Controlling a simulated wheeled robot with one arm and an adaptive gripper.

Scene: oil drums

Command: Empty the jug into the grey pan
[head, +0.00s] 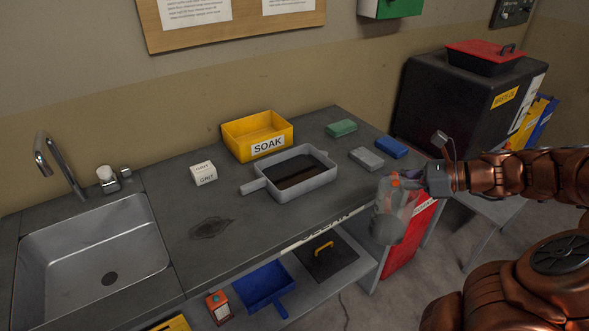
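The grey pan (322,184) sits on the bench, its handle pointing left. Dark liquid covers part of its floor. The clear jug (391,222), greyish at its lower end, is in the air just beyond the bench's front edge, to the right of the pan and apart from it. My gripper (412,184) is at the jug's upper right and appears shut on it; the fingers are small and partly hidden. A small orange part shows near the jug's top. How much is in the jug I cannot tell.
A yellow SOAK bin (240,127) stands behind the pan. Green (341,128), grey (366,158) and blue (391,148) blocks lie to the right. A red container (406,250) stands below the jug.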

